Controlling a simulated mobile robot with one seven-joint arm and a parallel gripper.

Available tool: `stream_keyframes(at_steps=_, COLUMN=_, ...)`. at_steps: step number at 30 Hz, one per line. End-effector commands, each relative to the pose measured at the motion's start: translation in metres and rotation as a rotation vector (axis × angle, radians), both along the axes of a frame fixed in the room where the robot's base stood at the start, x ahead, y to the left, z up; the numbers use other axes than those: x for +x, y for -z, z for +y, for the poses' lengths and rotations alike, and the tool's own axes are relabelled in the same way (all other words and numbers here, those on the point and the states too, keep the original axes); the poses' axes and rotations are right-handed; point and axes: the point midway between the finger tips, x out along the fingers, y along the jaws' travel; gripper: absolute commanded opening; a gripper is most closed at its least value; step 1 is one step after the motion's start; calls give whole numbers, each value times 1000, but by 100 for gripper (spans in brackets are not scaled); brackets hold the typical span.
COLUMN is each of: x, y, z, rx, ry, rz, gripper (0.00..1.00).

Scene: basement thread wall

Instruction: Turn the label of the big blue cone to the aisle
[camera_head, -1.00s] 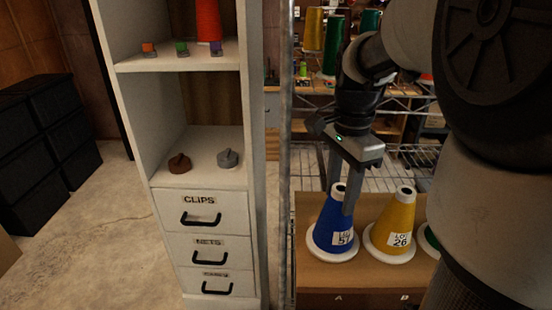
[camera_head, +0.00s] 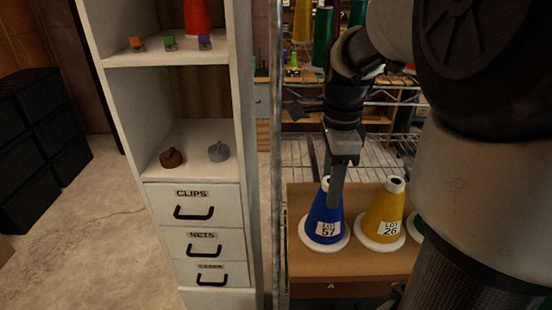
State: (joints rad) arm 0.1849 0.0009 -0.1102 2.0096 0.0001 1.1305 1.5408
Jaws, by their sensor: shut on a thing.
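The big blue cone (camera_head: 319,208) stands upright on a white base ring on the wooden shelf board, at the left end of a row of cones. Its white label (camera_head: 327,229), reading "LOT 57", faces the front, slightly right of the cone's middle. My gripper (camera_head: 331,192) reaches down from above and is shut on the upper part of the blue cone. One finger lies over the cone's near right side; the other is mostly hidden behind it.
A metal rack post (camera_head: 279,150) and a white cabinet (camera_head: 246,130) with drawers are at the left.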

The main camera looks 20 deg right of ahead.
Motion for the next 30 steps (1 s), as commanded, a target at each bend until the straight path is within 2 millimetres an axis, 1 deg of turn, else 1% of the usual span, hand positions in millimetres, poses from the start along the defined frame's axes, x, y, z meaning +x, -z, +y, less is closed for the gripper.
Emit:
stream_keyframes(at_steps=5, x=0, y=0, z=0, rx=0, ry=0, rz=-1, gripper=19)
stream_keyframes(at_steps=6, x=0, y=0, z=0, rx=0, ry=0, rz=-1, gripper=43)
stream_keyframes(at_steps=8, x=0, y=0, z=0, rx=0, ry=-1, rz=-1, gripper=53)
stream_keyframes(at_steps=9, x=0, y=0, z=0, rx=0, ry=-1, rz=-1, gripper=60)
stream_keyframes(at_steps=17, x=0, y=1, z=0, rx=1, ry=-1, rz=2, gripper=60)
stream_keyframes(at_steps=20, x=0, y=-4, z=0, rx=0, ry=-1, rz=1, gripper=60)
stream_keyframes(at_steps=23, x=1, y=-16, z=0, rx=-1, ry=-1, rz=-3, gripper=60)
stream_keyframes(at_steps=25, x=1, y=-29, z=0, rx=-1, ry=-1, rz=-4, gripper=60)
stream_keyframes(at_steps=29, x=1, y=-60, z=0, rx=-1, ry=-1, rz=-4, gripper=60)
stream_keyframes(at_steps=30, x=1, y=-71, z=0, rx=-1, ry=-1, rz=-5, gripper=60)
